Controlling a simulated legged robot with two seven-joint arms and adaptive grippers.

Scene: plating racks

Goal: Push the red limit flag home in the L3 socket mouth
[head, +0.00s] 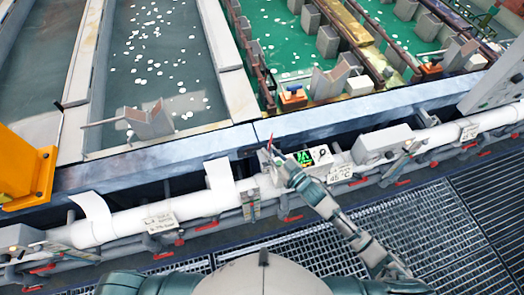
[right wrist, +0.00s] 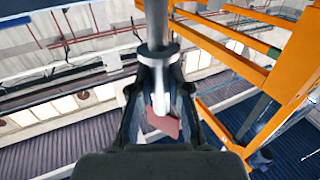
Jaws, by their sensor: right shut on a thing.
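My right gripper (head: 281,165) reaches to the pipe rail at the basin front and is shut on the red limit flag. A thin red tip of the flag (head: 270,142) stands up just beyond the fingers in the head view. In the right wrist view the gripper (right wrist: 159,62) closes around a grey and white rod, and a dull red piece of the flag (right wrist: 163,123) shows between the fingers. The L3 socket mouth cannot be picked out; the fingers cover that part, and I cannot tell how deep the flag sits. My left gripper is not in view.
A small box with a green display (head: 304,157) sits close right of the right gripper. A grey box (head: 381,143) stands further right. White pipe (head: 130,221) and red-handled valves run along the rail. An orange frame (right wrist: 285,65) stands at right in the wrist view.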

